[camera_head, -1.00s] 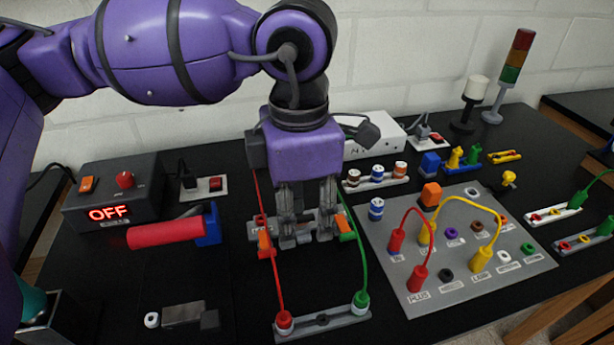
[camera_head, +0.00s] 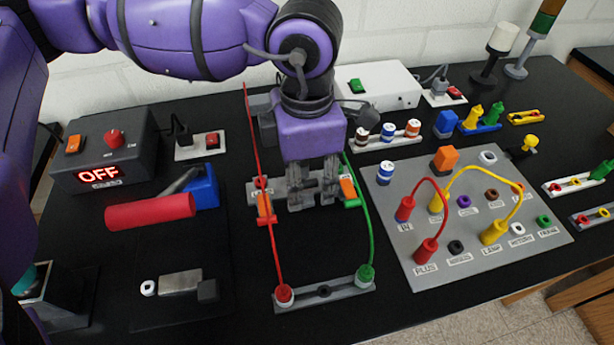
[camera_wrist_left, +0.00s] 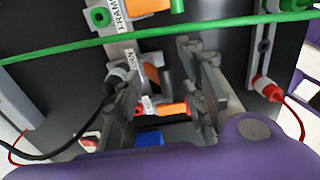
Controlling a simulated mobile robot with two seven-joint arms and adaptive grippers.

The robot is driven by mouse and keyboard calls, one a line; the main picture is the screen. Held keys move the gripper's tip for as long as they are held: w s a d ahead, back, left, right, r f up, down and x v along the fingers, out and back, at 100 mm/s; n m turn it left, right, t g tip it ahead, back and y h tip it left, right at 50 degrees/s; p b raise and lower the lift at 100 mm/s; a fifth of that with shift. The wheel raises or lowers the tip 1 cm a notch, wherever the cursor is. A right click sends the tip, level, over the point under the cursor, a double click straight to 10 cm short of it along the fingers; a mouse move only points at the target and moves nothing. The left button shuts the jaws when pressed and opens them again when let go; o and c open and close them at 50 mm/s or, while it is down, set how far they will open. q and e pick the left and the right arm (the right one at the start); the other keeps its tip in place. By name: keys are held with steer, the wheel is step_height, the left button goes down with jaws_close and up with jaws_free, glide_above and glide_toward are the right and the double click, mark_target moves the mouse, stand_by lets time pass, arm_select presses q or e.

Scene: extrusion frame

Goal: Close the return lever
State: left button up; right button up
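Two orange levers stand on the grey metal fixture in the middle of the bench, one beside the red cable (camera_head: 265,207) and one beside the green cable (camera_head: 348,190). I cannot read which one is the return lever. My left gripper (camera_head: 312,203) points down between them, with its fingers apart in front of the fixture. In the left wrist view the gripper (camera_wrist_left: 168,95) is open, with orange parts (camera_wrist_left: 174,108) and small labels seen past its fingers. Nothing is clearly held. The fingers hide part of the fixture. My right gripper is not in view.
A red cable (camera_head: 264,175) and a green cable (camera_head: 368,225) run beside the gripper to a grey terminal strip (camera_head: 345,290). A plug board (camera_head: 410,262) is at right. A power supply reading OFF (camera_head: 130,150) and a red-handled switch (camera_head: 150,211) are at left.

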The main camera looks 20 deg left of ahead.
arm_select(q)
steer(key=shift+c, duration=0.3)
jaws_close()
steer(key=shift+s+d+f, duration=0.1)
steer(key=shift+s+f, duration=0.05)
stand_by(0.7)
